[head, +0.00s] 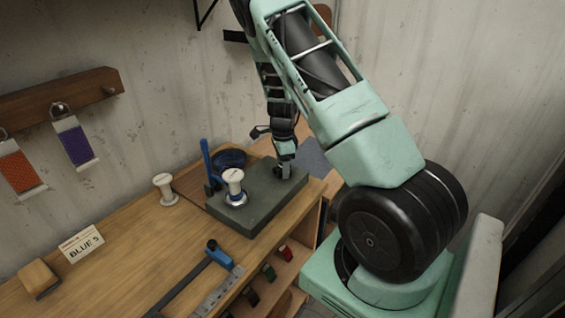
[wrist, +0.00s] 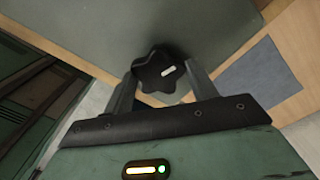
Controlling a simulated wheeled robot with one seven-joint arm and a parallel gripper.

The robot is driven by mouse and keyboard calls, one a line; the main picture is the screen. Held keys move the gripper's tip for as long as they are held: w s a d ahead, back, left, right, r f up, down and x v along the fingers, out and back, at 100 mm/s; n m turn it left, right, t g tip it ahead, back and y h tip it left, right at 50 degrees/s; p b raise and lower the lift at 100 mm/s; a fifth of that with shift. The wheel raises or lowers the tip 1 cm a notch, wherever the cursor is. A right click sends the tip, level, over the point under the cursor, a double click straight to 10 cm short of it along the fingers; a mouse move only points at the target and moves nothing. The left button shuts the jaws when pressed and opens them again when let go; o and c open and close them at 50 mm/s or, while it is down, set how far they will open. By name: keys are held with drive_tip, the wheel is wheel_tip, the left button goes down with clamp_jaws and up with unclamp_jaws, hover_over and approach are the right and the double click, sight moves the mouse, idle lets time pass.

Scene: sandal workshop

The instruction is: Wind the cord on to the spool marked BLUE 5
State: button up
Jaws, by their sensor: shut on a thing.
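My gripper (head: 284,168) is shut on a black lobed knob (wrist: 158,72) at the far right end of a dark grey-green block (head: 250,219) on the bench. The wrist view shows the fingers (wrist: 163,78) on either side of the knob. A white spool (head: 234,178) stands upright on the block, left of my gripper, with some blue at its base. A coil of dark blue cord (head: 230,157) lies behind the block, beside an upright blue post (head: 206,160). A card reading BLUE 5 (head: 83,244) lies on the bench at left.
Another white spool (head: 164,188) stands on the wooden bench (head: 135,265). A blue-headed tool (head: 216,252) and a metal ruler (head: 219,292) lie near the front edge. A wall rack (head: 60,94) holds orange and purple straps. A tan block (head: 38,279) sits at far left.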

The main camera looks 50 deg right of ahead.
drive_tip(key=m+p, duration=0.1)
drive_tip(key=m, duration=0.2)
drive_tip(key=m+p, duration=0.1)
drive_tip(key=m, duration=0.1)
drive_tip(key=shift+r+m, duration=0.2)
drive_tip(key=shift+m, duration=0.2)
drive_tip(key=m+p, duration=0.2)
drive_tip(key=m, duration=0.2)
drive_tip(key=m+p, duration=0.2)
drive_tip(key=m, duration=0.3)
drive_tip(key=shift+m+p, duration=0.3)
drive_tip(key=shift+m, duration=0.1)
drive_tip(key=m+p, duration=0.1)
drive_tip(key=m, duration=0.3)
drive_tip(key=shift+f+m+p, duration=0.1)
drive_tip(key=shift+m+p, duration=0.2)
drive_tip(key=shift+p, duration=0.1)
drive_tip(key=o, duration=1)
drive_tip(key=shift+s, duration=0.1)
